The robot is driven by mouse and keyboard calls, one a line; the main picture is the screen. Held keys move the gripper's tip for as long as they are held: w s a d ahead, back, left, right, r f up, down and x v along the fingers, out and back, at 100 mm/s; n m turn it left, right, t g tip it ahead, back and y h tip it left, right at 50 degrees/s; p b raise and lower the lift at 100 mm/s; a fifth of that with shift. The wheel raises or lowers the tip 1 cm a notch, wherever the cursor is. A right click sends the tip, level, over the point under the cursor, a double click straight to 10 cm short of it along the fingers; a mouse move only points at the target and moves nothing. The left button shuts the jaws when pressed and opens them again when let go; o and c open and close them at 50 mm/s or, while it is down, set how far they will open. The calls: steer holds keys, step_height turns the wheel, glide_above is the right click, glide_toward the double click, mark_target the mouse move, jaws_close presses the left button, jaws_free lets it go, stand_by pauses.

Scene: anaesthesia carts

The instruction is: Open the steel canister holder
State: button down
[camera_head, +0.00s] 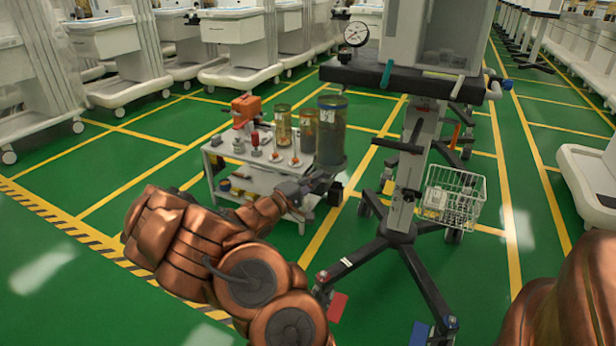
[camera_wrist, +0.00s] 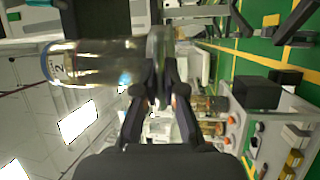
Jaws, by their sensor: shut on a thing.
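A tall grey see-through canister (camera_head: 331,135) stands upright above my gripper (camera_head: 322,180) in the head view, by the pole stand. In the wrist view this canister (camera_wrist: 95,65), with a "2" label, lies across the picture. A pale rounded rim (camera_wrist: 158,50) at its base end looks like part of the steel canister holder. My gripper (camera_wrist: 158,98) has its fingers closed at this rim's lower edge. The exact grip spot is blurred and partly hidden by the fingers. I cannot tell whether the holder is open or shut.
A white trolley (camera_head: 262,180) with two amber canisters (camera_head: 282,124) (camera_head: 308,130) and small items is just left of my gripper. The pole stand (camera_head: 401,190) with splayed legs and a wire basket (camera_head: 452,196) is to the right. Green floor (camera_head: 130,165) is free at left.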

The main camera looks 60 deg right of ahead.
steer(key=shift+a, duration=0.25)
steer(key=c, duration=1.2)
jaws_free()
steer(key=shift+c, duration=0.2)
steer(key=v, duration=1.2)
